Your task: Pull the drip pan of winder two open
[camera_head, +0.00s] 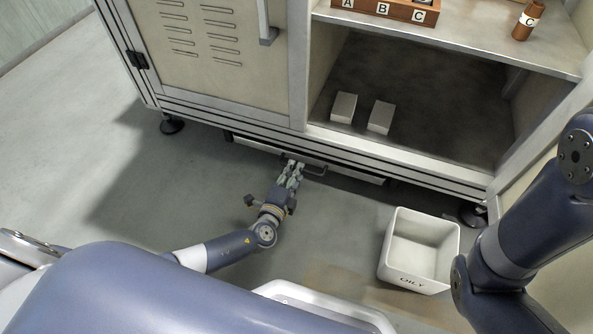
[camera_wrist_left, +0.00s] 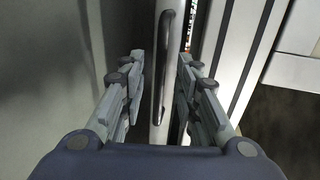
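The drip pan (camera_head: 352,177) is a low, wide strip under the cabinet's bottom edge, with a dark bar handle (camera_head: 316,173) on its front. My left gripper (camera_head: 293,166) is at the handle, reaching in low over the floor. In the left wrist view the fingers of the left gripper (camera_wrist_left: 160,72) stand apart, with the dark handle (camera_wrist_left: 163,65) in the gap between them. There is visible space on both sides, so the gripper is not closed on it.
A white bin marked OILY (camera_head: 412,283) stands on the floor right of the left gripper. Cabinet feet (camera_head: 171,126) stand at both ends. Two pale blocks (camera_head: 380,117) lie on the lower shelf. A lettered wooden rack (camera_head: 385,10) and a brown C cylinder (camera_head: 528,20) are above.

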